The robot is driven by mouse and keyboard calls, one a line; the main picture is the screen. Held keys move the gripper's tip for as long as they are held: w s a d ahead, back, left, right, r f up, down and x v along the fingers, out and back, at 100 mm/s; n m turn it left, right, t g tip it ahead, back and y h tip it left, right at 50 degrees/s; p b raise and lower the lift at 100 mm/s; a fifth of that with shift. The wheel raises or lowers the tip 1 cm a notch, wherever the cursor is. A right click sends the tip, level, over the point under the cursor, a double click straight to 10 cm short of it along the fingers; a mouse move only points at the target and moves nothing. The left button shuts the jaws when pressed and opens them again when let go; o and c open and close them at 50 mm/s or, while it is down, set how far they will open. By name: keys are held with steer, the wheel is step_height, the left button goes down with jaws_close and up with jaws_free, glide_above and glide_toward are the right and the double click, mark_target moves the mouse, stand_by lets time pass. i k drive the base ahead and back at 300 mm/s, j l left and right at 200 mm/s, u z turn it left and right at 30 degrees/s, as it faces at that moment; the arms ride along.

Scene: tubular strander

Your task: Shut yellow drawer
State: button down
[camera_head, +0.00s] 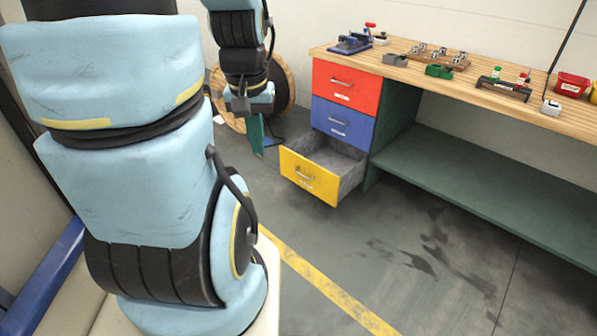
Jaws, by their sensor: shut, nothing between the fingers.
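The yellow drawer (309,178) is the lowest in the stack under the workbench. It is pulled well out, and its grey inside is visible and looks empty. It has a metal handle and a pale label on its front. My gripper (257,150) hangs down to the left of the yellow drawer's front, with its green fingers together and nothing held. It looks apart from the drawer, though the depth gap is hard to tell. The red drawer (345,86) and blue drawer (342,122) above are shut.
The wooden workbench (475,90) holds a blue vise (349,44), small fixtures and red bins (572,84). A green shelf (480,185) runs below it. A cable reel (283,85) stands behind my arm. The floor before the drawer is clear, with a yellow line (320,285).

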mark_target(328, 167)
steer(key=i+l+u, duration=0.25)
steer(key=u, duration=0.25)
steer(key=i+l+u, duration=0.15)
steer(key=l+u, duration=0.3)
steer(key=i+l, duration=0.15)
steer(key=l, duration=0.25)
steer(key=i+l+u, duration=0.15)
steer(key=l, duration=0.25)
steer(key=i+l, duration=0.1)
steer(key=l, duration=0.35)
steer(key=u, duration=0.05)
